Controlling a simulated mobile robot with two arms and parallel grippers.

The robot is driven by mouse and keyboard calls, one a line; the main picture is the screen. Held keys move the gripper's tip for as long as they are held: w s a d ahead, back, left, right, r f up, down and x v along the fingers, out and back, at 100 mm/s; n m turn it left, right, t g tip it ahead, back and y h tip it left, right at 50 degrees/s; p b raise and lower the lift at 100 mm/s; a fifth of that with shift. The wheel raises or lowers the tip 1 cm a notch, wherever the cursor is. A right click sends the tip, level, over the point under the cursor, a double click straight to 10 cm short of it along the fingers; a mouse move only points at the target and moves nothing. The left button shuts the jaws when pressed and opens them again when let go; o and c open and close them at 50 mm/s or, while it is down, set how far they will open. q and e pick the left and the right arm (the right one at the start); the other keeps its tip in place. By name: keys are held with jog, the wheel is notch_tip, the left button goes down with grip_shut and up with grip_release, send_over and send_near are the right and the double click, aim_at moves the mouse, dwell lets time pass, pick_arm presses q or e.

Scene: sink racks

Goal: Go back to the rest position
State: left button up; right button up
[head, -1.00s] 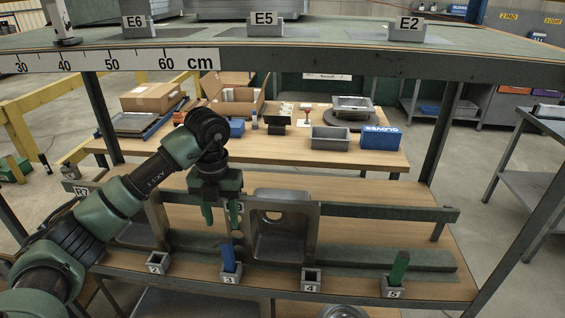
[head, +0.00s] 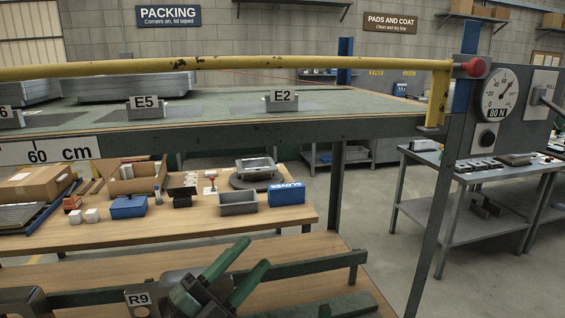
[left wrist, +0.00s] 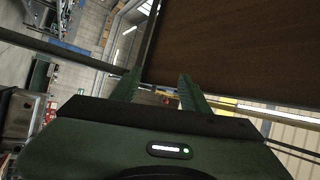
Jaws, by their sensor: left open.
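My left gripper (head: 255,253) is at the lower middle of the head view. Its two green fingers are apart, tilted up and to the right, with nothing between them. It is in front of the lower wooden shelf (head: 190,250) and the green rail (head: 310,268), beside the R9 label (head: 138,299). In the left wrist view the open fingers (left wrist: 158,77) point toward the underside of a brown board (left wrist: 235,50). My right gripper is not in view.
The upper shelf (head: 215,135) with a yellow bar (head: 230,64) spans above the gripper. A rack post (head: 437,225) stands on the right. The back table holds a blue box (head: 286,194), a grey bin (head: 238,203) and cartons (head: 37,184). Open floor lies right of the rack.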

pick_arm(q)
jog(key=a+f+n+t+y, duration=0.3)
jog(key=a+f+n+y, duration=0.8)
jog(key=n+y, duration=0.4)
jog(key=s+a+f+n+g+y, duration=0.2)
jog(key=s+a+f+n+g, duration=0.25)
jog(key=f, duration=0.55)
jog(key=s+d+f+n+g+h, duration=0.1)
jog(key=s+f+g, duration=0.55)
jog(key=s, duration=0.45)
jog(key=s+f+g, duration=0.5)
jog(key=s+f, duration=0.2)
jog(key=s, duration=0.4)
notch_tip(320, 180, down, 26)
jog(key=s+g, duration=0.1)
jog(key=s+a+f+g, duration=0.1)
jog(key=s+a+f, duration=0.1)
jog(key=s+f, duration=1.4)
jog(key=shift+s+a+f, duration=0.15)
jog(key=shift+s+a, duration=0.2)
jog(key=shift+s, duration=0.15)
